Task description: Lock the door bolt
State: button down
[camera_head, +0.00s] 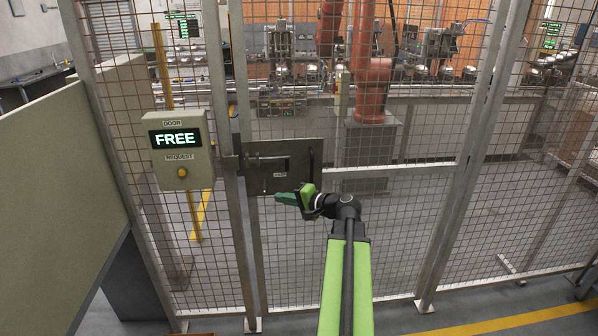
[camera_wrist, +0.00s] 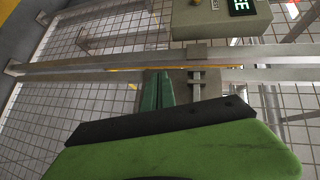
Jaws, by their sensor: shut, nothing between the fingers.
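The door bolt (camera_head: 268,159) is a grey bar lying across a dark metal plate (camera_head: 265,183) on the mesh door's left edge. A catch (camera_head: 230,163) sits on the post to its left. I cannot tell whether the bolt's end reaches into the catch. My gripper (camera_head: 284,198) is at the plate's lower edge, below the bolt, its green fingers pointing left, shut and empty. In the wrist view the shut fingers (camera_wrist: 157,90) lie beside the bolt (camera_wrist: 197,84), apart from it in the picture. Contact with the plate cannot be told.
A control box (camera_head: 181,150) reading "FREE", with a yellow button, hangs left of the door; it also shows in the wrist view (camera_wrist: 222,18). Mesh fence and metal posts (camera_head: 470,150) surround the door. A tan panel (camera_head: 60,180) stands at left. Orange robots stand behind the fence.

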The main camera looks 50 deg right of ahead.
jog(key=s+d+r+m+t+h, duration=0.2)
jog(key=s+d+r+m+h, duration=0.2)
jog(key=s+d, duration=0.4)
jog(key=d+r, duration=0.1)
jog(key=d, duration=0.3)
jog(key=shift+s+d+r+m+t+h, duration=0.15)
jog(key=shift+s+d+m+t+h, duration=0.15)
jog(key=shift+s+t, duration=0.1)
jog(key=w+a, duration=0.1)
jog(key=w, duration=1.2)
jog(key=shift+a, duration=0.25)
